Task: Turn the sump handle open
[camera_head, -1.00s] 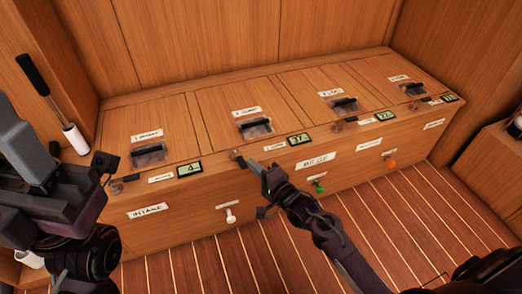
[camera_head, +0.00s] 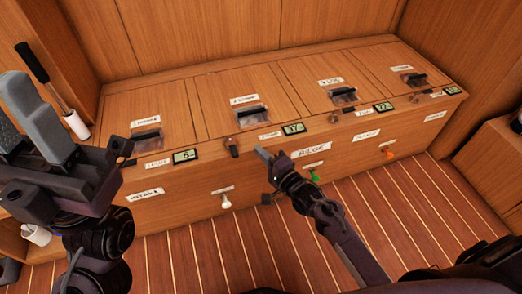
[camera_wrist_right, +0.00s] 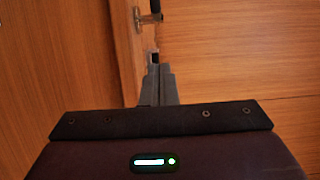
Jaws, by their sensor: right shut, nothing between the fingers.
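A bench of several lidded compartments has small turn handles on its front top edge. The handle at the second hatch (camera_head: 232,147) hangs down over the edge. The writing on the hatch labels is too blurred for me to confirm which one reads sump. My right gripper (camera_head: 262,154) is shut and empty, just right of that handle and apart from it. In the right wrist view its fingers (camera_wrist_right: 158,82) are together, with a handle mount (camera_wrist_right: 139,18) and dark lever beyond them. My left gripper (camera_head: 29,98) is at the left, away from the handles; its finger gap is unclear.
Small displays (camera_head: 293,129) sit beside the handles. White (camera_head: 226,202), green (camera_head: 314,176) and orange (camera_head: 388,153) knobs stick out of the bench front. A black-handled white tool (camera_head: 52,90) leans at the left wall. The striped floor in front is clear.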

